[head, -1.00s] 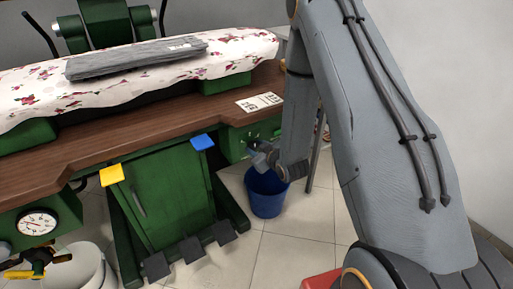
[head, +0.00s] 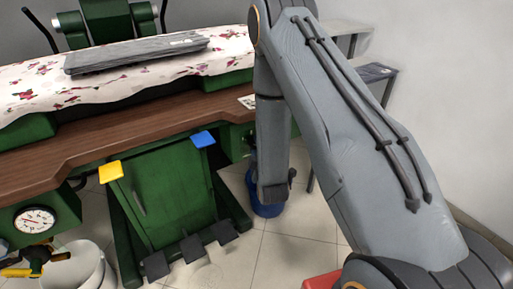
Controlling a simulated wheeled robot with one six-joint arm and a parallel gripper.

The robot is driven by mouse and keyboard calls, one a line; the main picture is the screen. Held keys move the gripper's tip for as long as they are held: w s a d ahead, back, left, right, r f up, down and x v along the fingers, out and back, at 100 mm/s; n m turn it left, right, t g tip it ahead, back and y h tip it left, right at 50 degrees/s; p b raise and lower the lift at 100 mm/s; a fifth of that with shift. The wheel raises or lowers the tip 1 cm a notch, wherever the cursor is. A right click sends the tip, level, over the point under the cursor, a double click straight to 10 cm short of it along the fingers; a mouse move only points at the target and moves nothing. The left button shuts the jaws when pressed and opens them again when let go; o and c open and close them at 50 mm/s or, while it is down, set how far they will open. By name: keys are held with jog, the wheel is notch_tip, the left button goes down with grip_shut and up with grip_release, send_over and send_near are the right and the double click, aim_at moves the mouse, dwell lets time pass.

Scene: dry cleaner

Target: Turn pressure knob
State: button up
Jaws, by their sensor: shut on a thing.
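The green front panel (head: 236,143) under the right end of the press table carries small controls. My arm comes down in front of it and hides much of it. Only a small grey part of my gripper (head: 249,141) shows, at the left edge of my arm link, right against the panel. It appears shut on the pressure knob, which is too small and too covered to make out. A round pressure gauge (head: 35,220) with a white dial sits on the green housing at the far left.
A blue bucket (head: 266,208) stands on the floor behind my arm. Blue (head: 203,139) and yellow (head: 110,172) pedals and several dark pedals jut from the green press. A folded grey garment (head: 135,53) lies on the floral cover. A white bucket (head: 85,270) stands at lower left.

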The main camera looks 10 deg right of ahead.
jog(key=shift+a+f+n+t, duration=0.1)
jog(key=shift+n+t, duration=0.2)
jog(key=shift+n, duration=0.5)
jog(key=o, duration=1)
jog(key=shift+o, duration=0.2)
jog(key=s, duration=0.7)
jog(key=shift+s+a+r, duration=0.25)
jog(key=shift+s+r, duration=0.1)
jog(key=shift+r, duration=0.1)
